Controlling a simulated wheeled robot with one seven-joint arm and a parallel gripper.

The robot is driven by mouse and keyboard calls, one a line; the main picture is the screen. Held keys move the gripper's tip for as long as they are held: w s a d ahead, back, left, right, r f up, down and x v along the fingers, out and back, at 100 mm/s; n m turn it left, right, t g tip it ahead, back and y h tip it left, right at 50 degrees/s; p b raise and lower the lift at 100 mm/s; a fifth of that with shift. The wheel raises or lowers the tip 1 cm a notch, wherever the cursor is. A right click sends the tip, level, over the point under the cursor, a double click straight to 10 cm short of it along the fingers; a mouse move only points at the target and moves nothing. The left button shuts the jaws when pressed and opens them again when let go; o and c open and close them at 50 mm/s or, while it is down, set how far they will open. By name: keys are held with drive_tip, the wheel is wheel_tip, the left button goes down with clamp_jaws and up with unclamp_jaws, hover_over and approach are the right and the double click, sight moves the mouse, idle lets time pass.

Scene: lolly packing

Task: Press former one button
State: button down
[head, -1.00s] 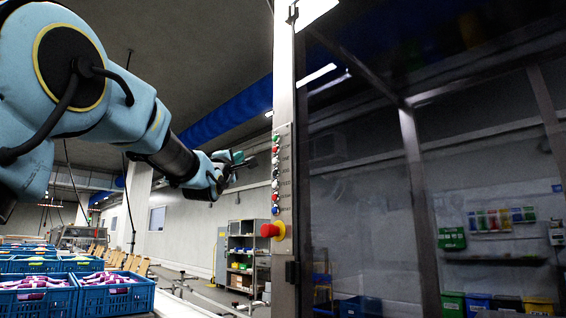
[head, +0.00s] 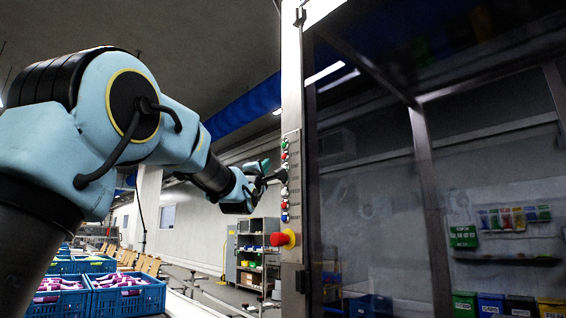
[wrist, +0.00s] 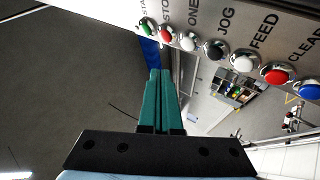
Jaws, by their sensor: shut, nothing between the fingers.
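The control panel (wrist: 230,30) shows a row of round buttons in the wrist view. The white button under the label ONE (wrist: 188,40) is third from the left, between a red button (wrist: 166,34) and a black JOG button (wrist: 215,50). My gripper (wrist: 160,72) is shut and empty, its teal fingers together. In the picture its tips lie below the row, a little left of the ONE button, and look apart from it. In the head view my gripper (head: 265,164) is close to the left side of the upright panel (head: 291,190), level with its buttons.
A red emergency knob on a yellow base (head: 283,239) sticks out below the buttons. A dark glazed enclosure (head: 380,200) stands right of the panel. Blue crates (head: 125,296) of purple-wrapped items stand at lower left. A grey shelf rack (head: 257,250) stands behind.

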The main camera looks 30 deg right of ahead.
drive_tip(key=shift+w+d, duration=0.2)
drive_tip(key=shift+d, duration=0.65)
drive_tip(key=shift+w+d, duration=0.15)
drive_tip(key=shift+d, duration=0.7)
drive_tip(key=shift+d, duration=0.1)
idle(0.7)
drive_tip(key=shift+d, duration=0.3)
